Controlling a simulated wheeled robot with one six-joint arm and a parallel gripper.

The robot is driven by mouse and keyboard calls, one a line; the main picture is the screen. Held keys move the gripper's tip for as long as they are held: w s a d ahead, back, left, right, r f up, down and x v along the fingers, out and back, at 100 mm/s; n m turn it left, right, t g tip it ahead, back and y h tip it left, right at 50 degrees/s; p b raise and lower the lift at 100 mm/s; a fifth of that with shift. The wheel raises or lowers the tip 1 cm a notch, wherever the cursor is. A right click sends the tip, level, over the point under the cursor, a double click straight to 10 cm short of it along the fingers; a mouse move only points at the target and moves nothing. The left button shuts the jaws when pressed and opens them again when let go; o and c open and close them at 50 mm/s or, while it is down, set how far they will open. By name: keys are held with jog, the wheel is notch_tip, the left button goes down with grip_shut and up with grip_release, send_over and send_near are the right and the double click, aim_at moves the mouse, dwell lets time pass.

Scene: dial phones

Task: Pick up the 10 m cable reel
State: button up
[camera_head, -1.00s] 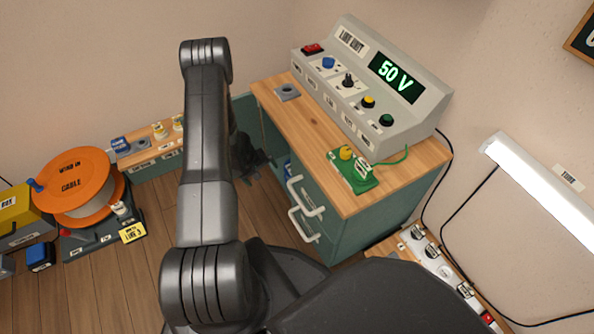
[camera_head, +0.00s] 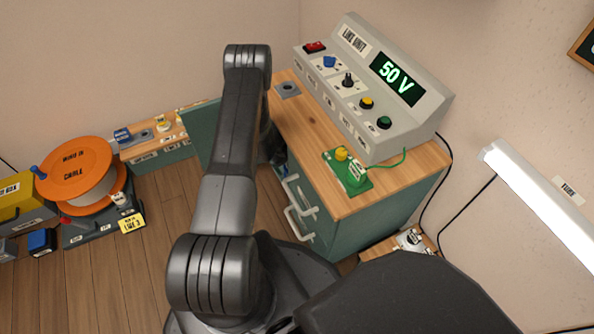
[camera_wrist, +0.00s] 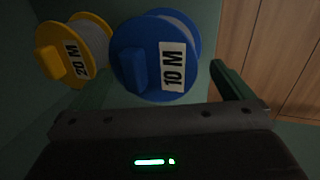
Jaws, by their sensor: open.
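The 10 m cable reel (camera_wrist: 147,62) is blue, with a white "10 M" label and a blue grip block on its face. It is close ahead of my gripper (camera_wrist: 158,82) in the wrist view. My gripper is open, its right finger beside the reel's right side and its left finger dim at the lower left. I cannot tell whether either touches the reel. In the head view my gripper is mostly hidden behind my arm at the cabinet. A small blue patch shows beside it there, too little to identify.
A yellow "20 M" reel (camera_wrist: 72,52) stands close left of the blue one. The green cabinet (camera_head: 350,225) has white handles (camera_head: 300,210) and a line unit (camera_head: 375,90) on top. A green panel (camera_head: 200,130) stands left of my arm. A large orange reel (camera_head: 75,165) is at left.

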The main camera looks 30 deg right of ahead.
jog(key=shift+c, duration=0.4)
jog(key=c, duration=1.7)
